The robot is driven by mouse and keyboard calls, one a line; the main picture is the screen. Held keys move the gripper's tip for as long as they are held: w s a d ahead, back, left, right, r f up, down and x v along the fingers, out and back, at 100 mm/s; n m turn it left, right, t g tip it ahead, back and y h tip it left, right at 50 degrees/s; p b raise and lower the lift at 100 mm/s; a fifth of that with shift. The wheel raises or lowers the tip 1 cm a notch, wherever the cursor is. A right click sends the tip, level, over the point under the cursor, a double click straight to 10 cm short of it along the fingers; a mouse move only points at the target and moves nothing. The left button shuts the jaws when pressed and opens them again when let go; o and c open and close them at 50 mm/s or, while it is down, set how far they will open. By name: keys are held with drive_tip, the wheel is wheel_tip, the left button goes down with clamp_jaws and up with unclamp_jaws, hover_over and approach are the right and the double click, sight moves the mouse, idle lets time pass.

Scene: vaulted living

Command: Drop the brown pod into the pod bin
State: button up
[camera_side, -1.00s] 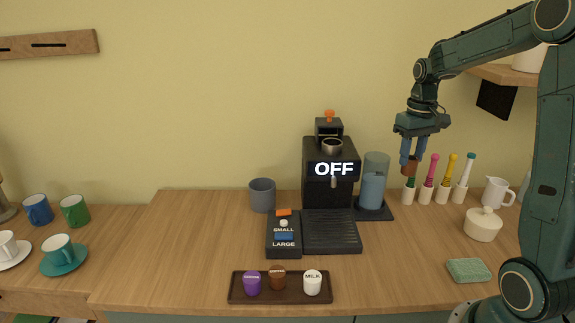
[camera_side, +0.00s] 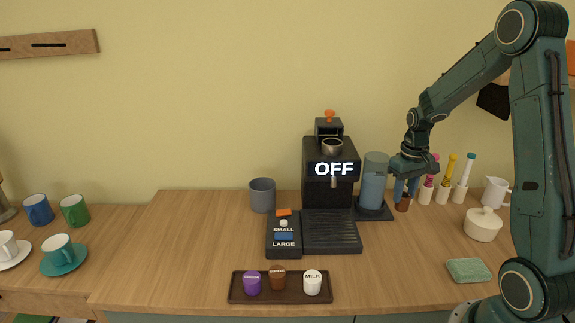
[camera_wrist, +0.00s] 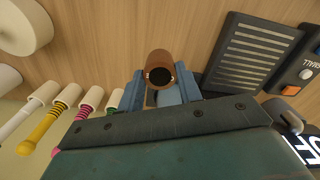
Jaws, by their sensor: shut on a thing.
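My gripper (camera_side: 404,184) is shut on a brown pod (camera_side: 403,205), held low between the blue water tank and the white stick holders. In the wrist view the pod (camera_wrist: 158,66) sits between the two blue fingers (camera_wrist: 158,92), its round dark end facing the camera. Another brown pod (camera_side: 277,278) stands in the dark tray (camera_side: 240,299), between a purple pod (camera_side: 251,284) and a white milk pod (camera_side: 312,283). No container is clearly labelled as the pod bin; a grey round container (camera_side: 262,195) stands left of the coffee machine (camera_side: 318,190).
The blue water tank (camera_side: 373,182) is close left of my gripper. White holders with coloured sticks (camera_side: 443,187) stand close right. A white lidded pot (camera_side: 482,226), a jug (camera_side: 495,192) and a green sponge (camera_side: 468,270) are further right.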

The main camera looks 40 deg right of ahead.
sight(402, 205)
drive_tip(key=shift+f, duration=2.2)
drive_tip(key=shift+f, duration=2.1)
drive_tip(key=shift+f, duration=0.2)
drive_tip(key=o, duration=1)
drive_tip(key=shift+c, duration=0.2)
drive_tip(key=shift+r, duration=0.15)
wheel_tip(402, 205, up, 12)
drive_tip(key=shift+r, duration=0.1)
